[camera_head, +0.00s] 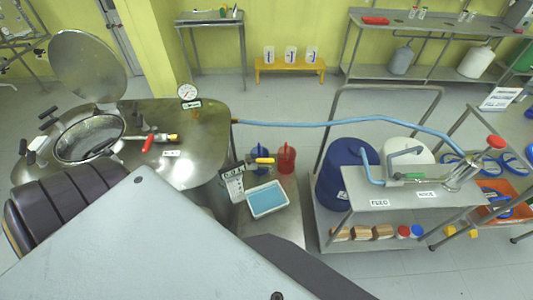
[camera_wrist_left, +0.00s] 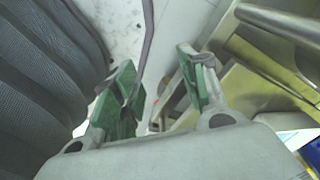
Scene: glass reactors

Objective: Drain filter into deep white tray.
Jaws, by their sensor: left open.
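A white tray (camera_head: 250,203) with blue inside stands on a low metal surface in the head view, right of the large steel vessel (camera_head: 200,130). A valve with a yellow handle (camera_head: 264,160) is just behind the tray. A small labelled plate (camera_head: 235,186) is at the tray's left. I cannot make out which part is the filter. My left gripper (camera_wrist_left: 160,82) is open in the left wrist view, with green pads apart and nothing clearly held between them. It is not visible in the head view. My right gripper is in neither view.
The vessel has an open round lid (camera_head: 88,65) and a red-handled valve (camera_head: 147,143). Blue (camera_head: 260,162) and red (camera_head: 287,158) jugs stand behind the tray. A blue hose (camera_head: 330,122) runs right to a cart (camera_head: 400,193). Steel edges (camera_wrist_left: 275,25) lie close right of my left gripper.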

